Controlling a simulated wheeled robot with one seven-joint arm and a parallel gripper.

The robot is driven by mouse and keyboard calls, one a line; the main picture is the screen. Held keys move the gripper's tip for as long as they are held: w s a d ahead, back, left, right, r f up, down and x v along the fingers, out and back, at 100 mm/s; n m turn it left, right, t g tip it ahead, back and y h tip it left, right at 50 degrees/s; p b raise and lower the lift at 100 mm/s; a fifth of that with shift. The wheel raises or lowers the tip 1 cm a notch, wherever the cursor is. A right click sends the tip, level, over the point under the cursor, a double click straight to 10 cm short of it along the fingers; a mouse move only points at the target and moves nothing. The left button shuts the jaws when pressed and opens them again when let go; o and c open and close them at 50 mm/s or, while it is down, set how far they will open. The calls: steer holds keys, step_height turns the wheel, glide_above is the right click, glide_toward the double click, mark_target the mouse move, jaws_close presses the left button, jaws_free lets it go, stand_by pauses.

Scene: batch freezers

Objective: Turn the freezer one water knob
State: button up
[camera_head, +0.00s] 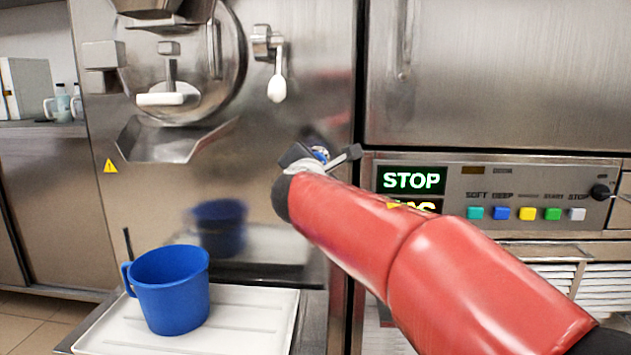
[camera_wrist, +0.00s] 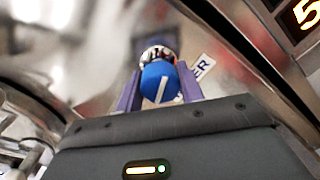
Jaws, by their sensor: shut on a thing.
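The water knob (camera_wrist: 158,84) is a small blue knob with a white line across its face. In the wrist view it sits between the two fingers of my gripper (camera_wrist: 158,92), which is shut on it. The white line is tilted from upright. A label with letters shows partly behind the knob. In the head view my gripper (camera_head: 319,155) is at the steel freezer front, left of the STOP display, and only a bit of blue shows there. My red arm hides part of the panel.
A blue jug (camera_head: 172,290) stands on a white tray (camera_head: 250,318) at the lower left. The freezer's round door (camera_head: 215,55) and lever with a white handle (camera_head: 277,88) are above left. A control panel (camera_head: 540,190) with several coloured buttons is at right.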

steer(key=shift+f+m+b, duration=0.1)
steer(key=shift+m+b, duration=1.3)
steer(key=shift+m, duration=0.3)
steer(key=o, duration=1)
steer(key=s, duration=0.7)
steer(key=shift+s+a+r+b, duration=0.15)
steer(key=shift+s+r+b, duration=0.1)
steer(key=shift+s+b, duration=0.15)
